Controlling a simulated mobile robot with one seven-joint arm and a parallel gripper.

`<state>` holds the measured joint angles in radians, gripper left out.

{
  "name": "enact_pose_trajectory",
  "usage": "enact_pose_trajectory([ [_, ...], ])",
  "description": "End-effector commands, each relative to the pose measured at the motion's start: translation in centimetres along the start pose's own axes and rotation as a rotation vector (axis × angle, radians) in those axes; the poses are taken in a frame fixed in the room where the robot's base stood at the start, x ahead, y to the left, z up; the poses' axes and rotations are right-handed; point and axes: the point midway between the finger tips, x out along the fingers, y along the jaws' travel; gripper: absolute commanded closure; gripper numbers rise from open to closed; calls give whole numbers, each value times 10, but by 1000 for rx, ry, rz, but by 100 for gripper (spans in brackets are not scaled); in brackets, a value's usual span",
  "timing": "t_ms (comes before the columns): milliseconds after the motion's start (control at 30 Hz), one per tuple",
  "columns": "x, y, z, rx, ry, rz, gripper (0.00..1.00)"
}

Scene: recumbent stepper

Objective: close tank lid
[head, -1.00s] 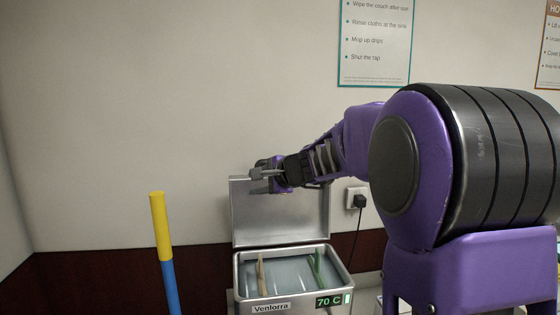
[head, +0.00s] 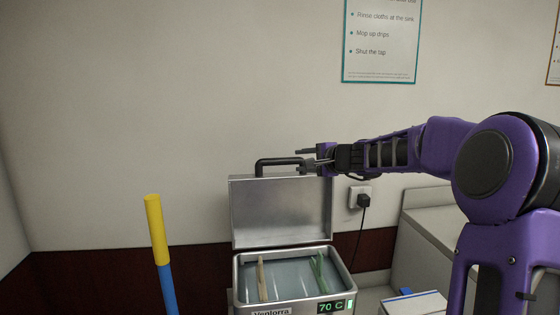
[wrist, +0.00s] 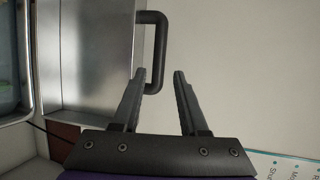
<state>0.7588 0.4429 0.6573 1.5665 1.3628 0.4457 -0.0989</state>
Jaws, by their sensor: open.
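The metal tank (head: 247,272) stands low in the head view, with liquid and several upright-looking strips inside and a display reading 70 C. Its lid (head: 280,214) is raised upright at the back. A dark bar handle (head: 278,162) sits on the lid's top edge. My gripper (head: 306,159) is open and empty at the right end of the handle. In the wrist view, my gripper (wrist: 162,76) points at the handle (wrist: 152,18), whose near end lies close to the left fingertip. I cannot tell whether they touch. The lid (wrist: 90,62) is on the left there.
A yellow and blue pole (head: 158,235) stands left of the tank. A wall socket with a plug (head: 361,199) is right of the lid. A pale cabinet (head: 428,225) and a white box (head: 418,304) are at the right.

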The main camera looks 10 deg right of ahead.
Motion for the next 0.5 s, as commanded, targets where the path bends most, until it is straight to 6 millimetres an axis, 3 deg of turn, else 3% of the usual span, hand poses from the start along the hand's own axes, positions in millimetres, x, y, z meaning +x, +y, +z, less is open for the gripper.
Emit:
enact_pose_trajectory([
  [500,100,-1,2,1,-1,2,57],
])
